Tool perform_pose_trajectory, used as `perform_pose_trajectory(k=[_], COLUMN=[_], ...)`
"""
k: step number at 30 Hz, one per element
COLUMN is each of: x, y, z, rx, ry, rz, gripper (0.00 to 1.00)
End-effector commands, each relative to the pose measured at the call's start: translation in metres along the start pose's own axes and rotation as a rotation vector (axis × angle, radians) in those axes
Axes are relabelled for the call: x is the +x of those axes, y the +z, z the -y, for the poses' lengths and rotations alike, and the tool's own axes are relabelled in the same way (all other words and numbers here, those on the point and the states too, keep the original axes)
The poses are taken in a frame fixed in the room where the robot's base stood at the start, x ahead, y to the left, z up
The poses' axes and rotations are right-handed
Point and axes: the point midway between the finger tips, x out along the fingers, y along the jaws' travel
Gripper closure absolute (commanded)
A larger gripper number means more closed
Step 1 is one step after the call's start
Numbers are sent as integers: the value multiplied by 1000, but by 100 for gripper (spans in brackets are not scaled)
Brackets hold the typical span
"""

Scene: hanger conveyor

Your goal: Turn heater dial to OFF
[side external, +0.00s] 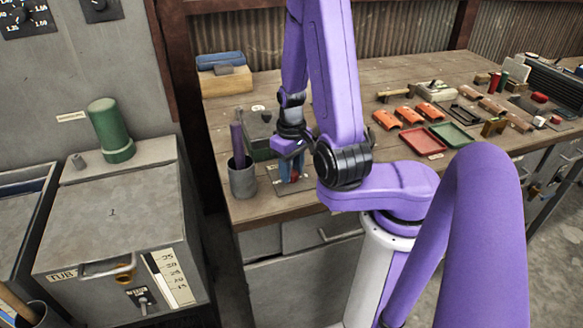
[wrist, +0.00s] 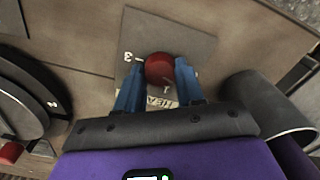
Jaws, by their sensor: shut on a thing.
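The heater dial (wrist: 160,68) is a round red knob on a grey plate (wrist: 190,38) lying on the bench. In the wrist view a 3 shows at its upper left, a 1 or similar mark below it, and part of a label reading HEA. Which mark the dial points at is not clear. My gripper (wrist: 158,76) has its blue fingers on either side of the knob and is shut on it. In the side view my gripper (side external: 287,172) is low over the plate (side external: 305,188), with a bit of red beside the blue fingers.
A grey cup (side external: 243,181) holding a purple-handled tool stands just left of my gripper; it also shows in the wrist view (wrist: 268,106). A dark rounded object (wrist: 25,95) lies on the opposite side. Red (side external: 424,142) and green (side external: 454,136) trays lie farther right.

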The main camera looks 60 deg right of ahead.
Motion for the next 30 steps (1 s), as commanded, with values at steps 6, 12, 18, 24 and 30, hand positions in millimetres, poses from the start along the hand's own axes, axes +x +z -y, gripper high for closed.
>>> perform_pose_trajectory(k=[6, 12, 18, 24, 30], x=[0, 0, 0, 0, 0], y=[0, 0, 0, 0, 0], z=[0, 0, 0, 0, 0], rx=[-155, -249, -298, -311, -312], ry=[1, 1, 1, 1, 1], rz=[-1, -1, -1, -1, -1], gripper=[93, 93, 93, 93, 93])
